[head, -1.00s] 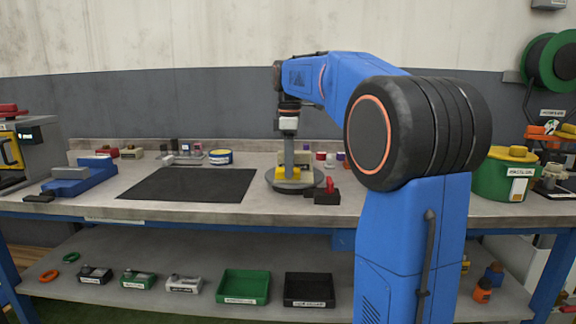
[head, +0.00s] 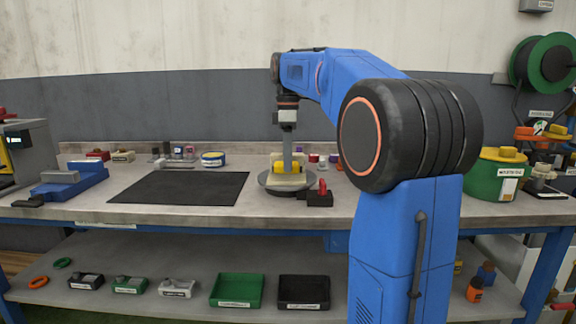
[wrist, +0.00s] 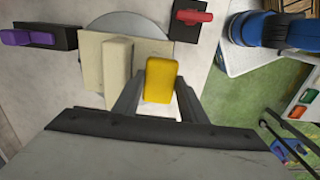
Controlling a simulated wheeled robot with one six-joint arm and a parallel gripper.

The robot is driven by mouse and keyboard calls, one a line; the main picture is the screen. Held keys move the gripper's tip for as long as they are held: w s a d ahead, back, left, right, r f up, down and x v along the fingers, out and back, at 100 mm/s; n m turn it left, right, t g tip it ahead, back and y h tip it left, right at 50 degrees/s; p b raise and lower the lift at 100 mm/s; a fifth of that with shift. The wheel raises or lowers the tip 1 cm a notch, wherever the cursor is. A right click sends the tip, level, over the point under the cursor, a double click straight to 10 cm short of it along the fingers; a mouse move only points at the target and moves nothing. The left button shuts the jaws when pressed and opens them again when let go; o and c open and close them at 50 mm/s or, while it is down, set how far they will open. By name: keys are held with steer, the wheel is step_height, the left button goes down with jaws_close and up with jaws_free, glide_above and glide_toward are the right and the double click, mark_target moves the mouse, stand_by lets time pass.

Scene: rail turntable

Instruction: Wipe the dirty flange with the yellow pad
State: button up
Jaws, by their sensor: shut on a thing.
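My gripper (wrist: 161,88) is shut on the yellow pad (wrist: 161,76), which sits between its two fingers in the wrist view. In the head view my gripper (head: 288,160) points down over the turntable, with yellow of the pad (head: 300,165) beside the grey finger. A cream flange part (wrist: 118,72) with a raised wall and flat base stands on the round grey turntable (wrist: 108,20). The wall is just left of the pad in the wrist view; I cannot tell whether they touch. No dirt is clearly visible, and the pad and fingers hide part of the flange.
A red-handled black block (head: 319,197) stands right beside the turntable. A purple-handled black block (wrist: 35,38) is at left in the wrist view. A dark mat (head: 180,187) lies clear on the left. A green tub (head: 497,180) stands at the bench's right end.

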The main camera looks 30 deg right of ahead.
steer(key=shift+r, duration=2.55)
